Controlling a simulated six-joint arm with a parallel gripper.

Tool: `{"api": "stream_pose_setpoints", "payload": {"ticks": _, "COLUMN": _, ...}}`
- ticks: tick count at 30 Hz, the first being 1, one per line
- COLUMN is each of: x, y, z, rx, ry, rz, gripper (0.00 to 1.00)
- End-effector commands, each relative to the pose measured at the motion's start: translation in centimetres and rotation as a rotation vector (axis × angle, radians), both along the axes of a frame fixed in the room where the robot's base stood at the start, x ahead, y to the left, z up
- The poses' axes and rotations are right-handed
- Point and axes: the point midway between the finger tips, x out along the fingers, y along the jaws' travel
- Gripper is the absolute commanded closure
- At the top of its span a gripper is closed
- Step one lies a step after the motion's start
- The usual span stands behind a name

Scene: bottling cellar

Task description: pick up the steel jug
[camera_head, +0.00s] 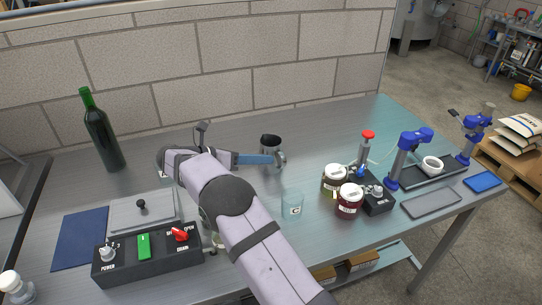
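The steel jug (270,142) stands upright toward the back middle of the metal table, with its dark open mouth facing up. My gripper (277,159) reaches in from the left, and its end is just in front of the jug's lower part in this view. My gripper hides part of the jug. I cannot tell whether the fingers touch the jug, or whether they are open or shut.
A green bottle (102,135) stands at the left back. A clear beaker (292,203) is right of my arm. Two jars (348,202) and blue-topped stands (408,155) are at the right. A black control box (147,260) is at the front left.

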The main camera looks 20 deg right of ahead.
Motion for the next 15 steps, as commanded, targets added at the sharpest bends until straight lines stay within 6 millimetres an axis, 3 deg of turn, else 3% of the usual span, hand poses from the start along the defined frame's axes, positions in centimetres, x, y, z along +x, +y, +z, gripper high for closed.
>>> {"api": "stream_pose_setpoints", "payload": {"ticks": 5, "x": 0.0, "y": -0.9, "z": -0.3, "rx": -0.001, "ry": 0.002, "rz": -0.003, "gripper": 0.85}}
{"api": "stream_pose_setpoints", "payload": {"ticks": 15, "x": 0.4, "y": -4.9, "z": -1.7, "rx": 0.001, "ry": 0.002, "rz": -0.003, "gripper": 0.85}}
